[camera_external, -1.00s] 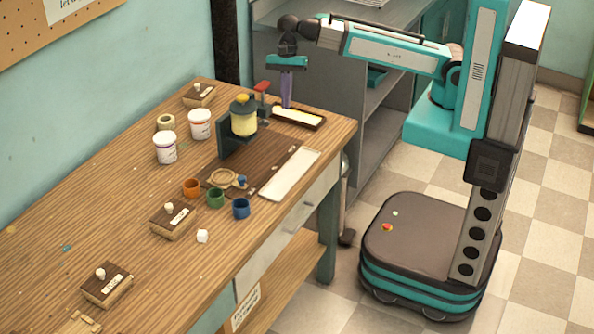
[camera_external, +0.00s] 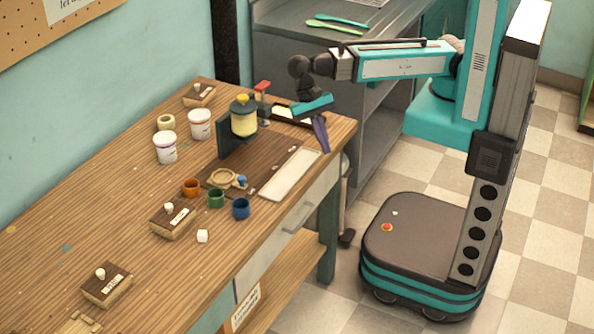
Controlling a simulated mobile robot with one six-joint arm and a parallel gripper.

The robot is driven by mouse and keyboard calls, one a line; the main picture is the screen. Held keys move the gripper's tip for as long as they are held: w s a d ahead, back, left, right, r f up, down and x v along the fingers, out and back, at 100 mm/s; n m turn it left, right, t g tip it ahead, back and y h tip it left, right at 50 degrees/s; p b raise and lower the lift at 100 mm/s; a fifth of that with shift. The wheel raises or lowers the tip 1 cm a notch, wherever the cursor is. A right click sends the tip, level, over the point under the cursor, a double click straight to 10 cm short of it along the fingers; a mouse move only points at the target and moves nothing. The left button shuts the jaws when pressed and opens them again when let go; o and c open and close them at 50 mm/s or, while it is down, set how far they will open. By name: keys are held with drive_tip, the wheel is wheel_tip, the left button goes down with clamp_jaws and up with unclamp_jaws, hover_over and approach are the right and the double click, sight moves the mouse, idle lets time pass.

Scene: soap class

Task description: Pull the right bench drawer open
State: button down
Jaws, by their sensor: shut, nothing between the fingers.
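The right bench drawer (camera_external: 318,198) is in the bench's front face at its right end. Its front looks flush with the bench, so it appears closed. A pale bar handle (camera_external: 300,216) is on the drawer front. My gripper (camera_external: 323,148) is above the right front edge of the bench, tilted with its purple fingers pointing down and to the right. The fingers are shut and empty. They are apart from the handle, which lies lower and to the left in the picture.
A white tray (camera_external: 290,174) lies along the front edge near the gripper. A dark press with a yellow cylinder (camera_external: 243,121) stands behind it. Orange, green and blue cups (camera_external: 241,208) stand further left.

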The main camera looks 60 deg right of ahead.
drive_tip(key=s+f+n+h+p, duration=0.1)
drive_tip(key=s+f+n+h, duration=0.35)
drive_tip(key=s, duration=0.85)
drive_tip(key=w+a+f+n+t+y+b, duration=0.3)
drive_tip(key=w+a+n+t, duration=0.2)
drive_tip(key=w+a+t, duration=0.3)
drive_tip(key=w+a, duration=0.2)
drive_tip(key=a, duration=0.2)
drive_tip(key=shift+w+t, duration=0.15)
drive_tip(key=shift+t, duration=0.25)
drive_tip(key=shift+f, duration=0.2)
drive_tip(key=p, duration=0.2)
approach(305, 209)
drive_tip(key=shift+w+a+f, duration=0.15)
drive_tip(key=shift+a+f, duration=0.95)
drive_tip(key=shift+a, duration=0.2)
drive_tip(key=shift+w+a+f, duration=0.15)
drive_tip(key=shift+a+f, duration=0.9)
drive_tip(key=shift+a, duration=0.25)
drive_tip(key=shift+s, duration=0.1)
